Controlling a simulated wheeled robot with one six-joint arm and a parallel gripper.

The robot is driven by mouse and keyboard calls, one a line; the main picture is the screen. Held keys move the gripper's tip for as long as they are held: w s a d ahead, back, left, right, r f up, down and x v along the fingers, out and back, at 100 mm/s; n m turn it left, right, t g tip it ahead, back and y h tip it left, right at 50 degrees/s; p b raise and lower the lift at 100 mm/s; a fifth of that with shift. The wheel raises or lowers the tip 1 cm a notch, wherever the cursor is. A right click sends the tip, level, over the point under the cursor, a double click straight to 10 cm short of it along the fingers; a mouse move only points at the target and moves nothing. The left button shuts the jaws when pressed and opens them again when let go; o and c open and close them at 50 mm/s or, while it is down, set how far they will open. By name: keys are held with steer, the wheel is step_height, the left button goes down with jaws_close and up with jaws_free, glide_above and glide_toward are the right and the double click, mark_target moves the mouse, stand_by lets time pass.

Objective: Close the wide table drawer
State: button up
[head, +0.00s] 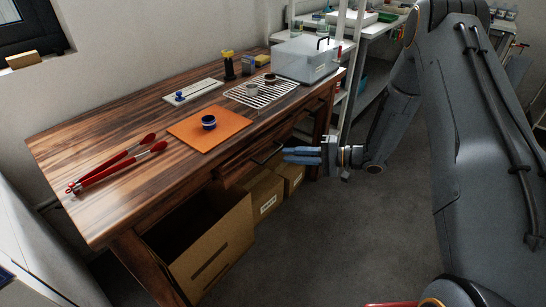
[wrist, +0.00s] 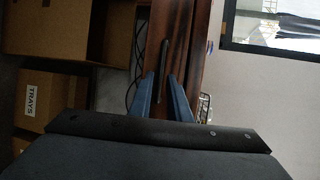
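The wide table drawer (head: 240,168) is under the front edge of the wooden table and appears to jut out a little. Its dark bar handle (head: 268,153) is on the front face. My gripper (head: 285,155) is just in front of the handle, with blue fingers pointing at the drawer. In the wrist view, the handle (wrist: 164,62) stands upright in the picture, ahead of and between the spread fingertips (wrist: 161,78). The gripper is open and holds nothing. Whether a finger touches the drawer front cannot be told.
An open cardboard box (head: 212,250) and smaller labelled boxes (head: 265,197) stand under the table. On top lie red tongs (head: 120,163), an orange mat (head: 205,135), a wire rack (head: 262,92) and a clear-sided container (head: 306,60). The floor in front is clear.

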mark_target(273, 153)
steer(key=x, duration=0.7)
steer(key=shift+c, duration=0.3)
jaws_close()
